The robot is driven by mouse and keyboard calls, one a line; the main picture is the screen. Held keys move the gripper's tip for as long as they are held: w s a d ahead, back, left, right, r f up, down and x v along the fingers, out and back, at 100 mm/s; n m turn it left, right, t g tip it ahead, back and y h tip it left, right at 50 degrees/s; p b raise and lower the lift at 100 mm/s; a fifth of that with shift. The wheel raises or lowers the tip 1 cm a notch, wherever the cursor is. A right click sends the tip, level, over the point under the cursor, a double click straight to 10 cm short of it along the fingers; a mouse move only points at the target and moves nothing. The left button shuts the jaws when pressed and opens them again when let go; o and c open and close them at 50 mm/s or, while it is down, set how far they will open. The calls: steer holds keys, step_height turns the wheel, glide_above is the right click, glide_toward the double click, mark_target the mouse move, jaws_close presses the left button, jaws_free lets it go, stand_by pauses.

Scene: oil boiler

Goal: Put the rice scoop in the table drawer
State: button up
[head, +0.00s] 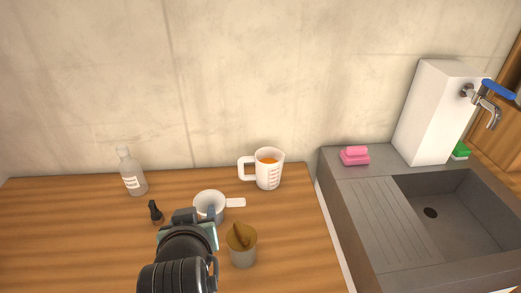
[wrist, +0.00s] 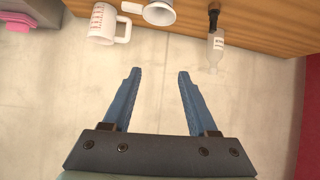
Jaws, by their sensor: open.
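A white round cup with a short flat handle pointing right, which looks like the rice scoop (head: 207,200), stands on the wooden table (head: 70,235). My gripper, seen in the wrist view (wrist: 156,78), is open with nothing between its fingers. In the head view, my gripper overlaps the lower part of the scoop; contact cannot be told. In the wrist view the scoop (wrist: 159,13) is at the top edge, beyond the fingertips and partly cut off. The table drawer is not in view.
A measuring jug with orange contents (head: 269,172) stands behind right of the scoop, a brown-topped container (head: 243,252) in front right. A grey sink (head: 375,220) with a pink sponge (head: 354,156) is right.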

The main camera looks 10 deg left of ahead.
steer(key=w+d+r+m+t, duration=0.1)
steer(key=w+d+r+t, duration=0.15)
steer(key=r, duration=0.65)
steer(key=w+d+r+m+t, duration=0.1)
steer(key=d+r+t, duration=0.25)
steer(key=r, duration=0.55)
steer(key=s+d+r+t+h, duration=0.1)
steer(key=s+d+r+t, duration=0.2)
steer(key=r, duration=0.5)
steer(key=s+d+r+m+t+h, duration=0.1)
steer(key=s+d+r+t, duration=0.3)
steer(key=r, duration=0.5)
steer(key=s+d+r+m+t+h, duration=0.1)
steer(key=s+d+r+t, duration=0.2)
steer(key=r, duration=0.5)
steer(key=shift+s+d+r+t+h, duration=0.35)
steer(key=shift+s+d, duration=0.2)
steer(key=shift+s, duration=0.3)
